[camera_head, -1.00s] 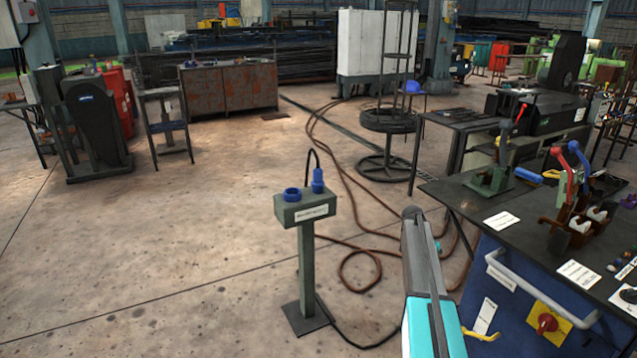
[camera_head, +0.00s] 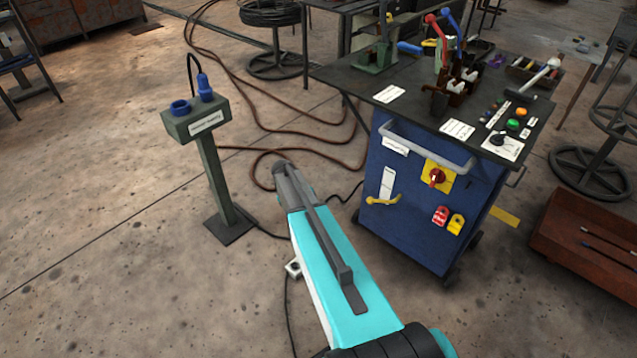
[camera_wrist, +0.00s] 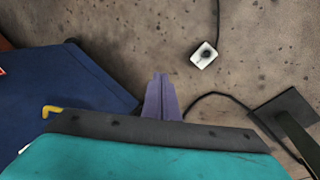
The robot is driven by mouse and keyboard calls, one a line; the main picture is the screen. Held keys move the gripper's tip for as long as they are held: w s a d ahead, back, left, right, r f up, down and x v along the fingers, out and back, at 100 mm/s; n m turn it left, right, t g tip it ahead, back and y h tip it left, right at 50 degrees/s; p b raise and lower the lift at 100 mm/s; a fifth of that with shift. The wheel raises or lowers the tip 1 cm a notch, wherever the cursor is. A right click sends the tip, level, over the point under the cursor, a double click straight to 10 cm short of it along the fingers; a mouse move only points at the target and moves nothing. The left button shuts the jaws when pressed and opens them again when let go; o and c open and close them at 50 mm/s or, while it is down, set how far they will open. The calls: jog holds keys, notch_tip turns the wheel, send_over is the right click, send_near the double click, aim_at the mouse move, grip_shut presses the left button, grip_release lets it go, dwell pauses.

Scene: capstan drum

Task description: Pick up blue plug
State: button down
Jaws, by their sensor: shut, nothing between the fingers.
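The blue plug (camera_head: 204,86) stands upright on top of a green pedestal box (camera_head: 196,123) in the head view, with a dark cable looping up from it. A blue round socket (camera_head: 180,107) sits beside it on the same box. My gripper (camera_wrist: 160,97) shows in the wrist view with its fingers together and empty, pointing over the floor. It is apart from the plug, which is outside the wrist view. In the head view my teal arm reaches up to the right of the pedestal, and I cannot make out the fingers there.
A blue cart (camera_head: 420,225) with a handle and levers stands to the right; it also shows in the wrist view (camera_wrist: 70,85). A white floor box (camera_wrist: 204,55) with a cable lies below. Brown hoses (camera_head: 290,115) run behind the pedestal. Floor left of the pedestal is clear.

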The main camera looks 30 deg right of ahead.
jog(key=s+a+f+n, duration=0.3)
jog(key=s+a, duration=0.5)
jog(key=s, duration=0.3)
jog(key=s+a+f+n+g+y, duration=0.1)
jog(key=s+a+f+n, duration=0.2)
jog(key=s+a, duration=0.6)
jog(key=s+a+f+n+g+y, duration=0.1)
jog(key=s+a+f+n, duration=0.2)
jog(key=s, duration=1.1)
jog(key=a+f, duration=0.3)
jog(key=a, duration=0.2)
jog(key=shift+s+a+f+n, duration=0.2)
jog(key=shift+s+n, duration=0.1)
